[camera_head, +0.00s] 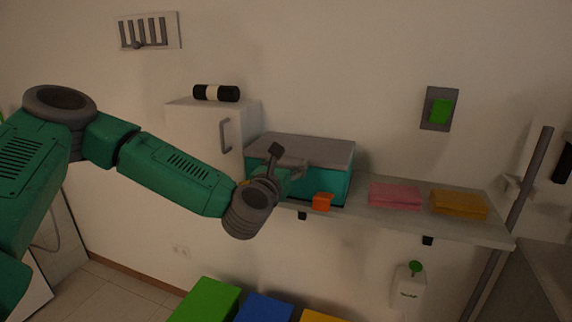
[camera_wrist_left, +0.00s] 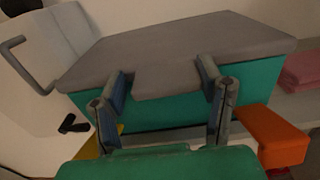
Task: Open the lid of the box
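The box is teal (camera_head: 335,187) with a grey lid (camera_head: 315,147) and stands on a wall shelf. The lid lies flat and shut on the body. In the wrist view the grey lid (camera_wrist_left: 180,45) has a front tab (camera_wrist_left: 165,80) over the teal front (camera_wrist_left: 155,115). My left gripper (camera_head: 287,165) is at the front of the box. In the wrist view my left gripper (camera_wrist_left: 163,82) is open, one finger at each side of the tab. I cannot tell whether the fingers touch it. My right gripper is not in view.
An orange block (camera_head: 322,201) sits close right of the gripper at the shelf (camera_head: 370,212) edge. Pink (camera_head: 395,195) and yellow (camera_head: 458,204) stacks lie further right. A white cabinet (camera_head: 195,130) with a grey handle stands left of the box. Colored bins (camera_head: 208,300) are below.

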